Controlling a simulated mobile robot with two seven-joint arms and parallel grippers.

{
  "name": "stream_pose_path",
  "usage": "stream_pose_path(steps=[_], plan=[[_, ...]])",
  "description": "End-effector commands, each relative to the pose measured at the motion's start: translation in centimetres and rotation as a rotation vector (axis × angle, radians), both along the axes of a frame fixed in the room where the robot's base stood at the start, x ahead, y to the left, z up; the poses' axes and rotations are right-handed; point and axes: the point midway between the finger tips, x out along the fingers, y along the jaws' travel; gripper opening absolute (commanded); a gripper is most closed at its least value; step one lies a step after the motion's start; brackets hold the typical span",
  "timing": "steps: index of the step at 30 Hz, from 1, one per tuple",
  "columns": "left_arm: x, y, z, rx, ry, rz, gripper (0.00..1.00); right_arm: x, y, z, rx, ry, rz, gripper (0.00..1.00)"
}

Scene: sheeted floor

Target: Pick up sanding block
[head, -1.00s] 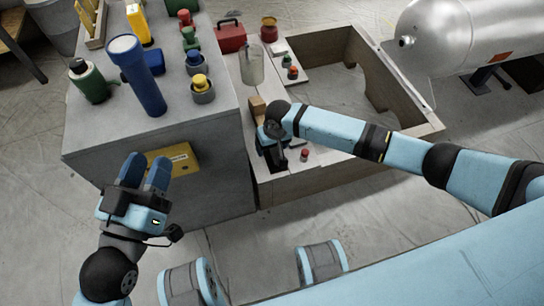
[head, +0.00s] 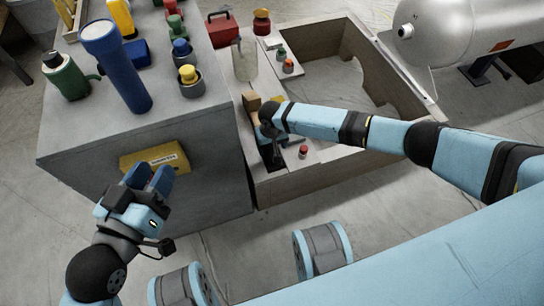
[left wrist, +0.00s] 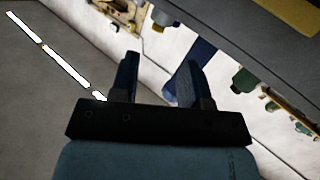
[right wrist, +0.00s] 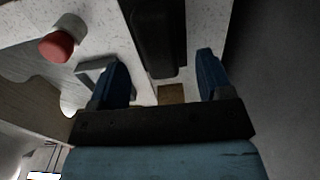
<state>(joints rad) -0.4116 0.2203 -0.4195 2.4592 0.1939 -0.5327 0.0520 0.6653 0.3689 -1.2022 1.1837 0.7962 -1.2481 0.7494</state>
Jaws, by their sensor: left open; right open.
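I cannot tell for sure which thing is the sanding block. A small tan block (head: 252,103) stands on the pale ledge, just behind my right gripper, and may be it.
A yellow labelled piece (head: 160,156) is on the cabinet's near face (head: 210,170). A blue flashlight (head: 118,70) and green bottle (head: 65,75) stand on top. A small red-topped item (head: 303,152) is right of my right gripper. A silver tank (head: 455,35) lies back right.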

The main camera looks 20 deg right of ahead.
Motion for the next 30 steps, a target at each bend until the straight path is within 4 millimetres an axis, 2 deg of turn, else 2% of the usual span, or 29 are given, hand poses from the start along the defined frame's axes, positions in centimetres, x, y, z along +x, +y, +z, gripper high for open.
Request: stream_pose_path(steps=[1, 6, 14, 21, 22, 30], plan=[[0.3, 0.1, -0.9, 0.018, -0.018, -0.002, 0.43, 0.0, -0.1, -1.5, -0.002, 0.0, 0.0, 0.72], [1.1, 0.6, -0.8, 0.072, -0.098, -0.002, 0.43, 0.0, -0.1, -3.7, -0.002, 0.001, 0.0, 0.72], [1.2, 0.7, -0.3, 0.081, -0.116, -0.001, 0.43, 0.0, -0.1, -3.7, 0.0, 0.001, 0.0, 0.72], [1.1, 0.7, -0.3, 0.08, -0.116, -0.001, 0.43, 0.0, -0.1, -3.7, -0.001, 0.001, 0.0, 0.17], [1.1, 0.7, -0.3, 0.08, -0.116, -0.001, 0.43, 0.0, -0.1, -3.7, -0.001, 0.001, 0.0, 0.14], [1.1, 0.7, -0.3, 0.079, -0.114, -0.001, 0.43, 0.0, -0.1, -3.5, -0.001, 0.001, 0.0, 0.14]])
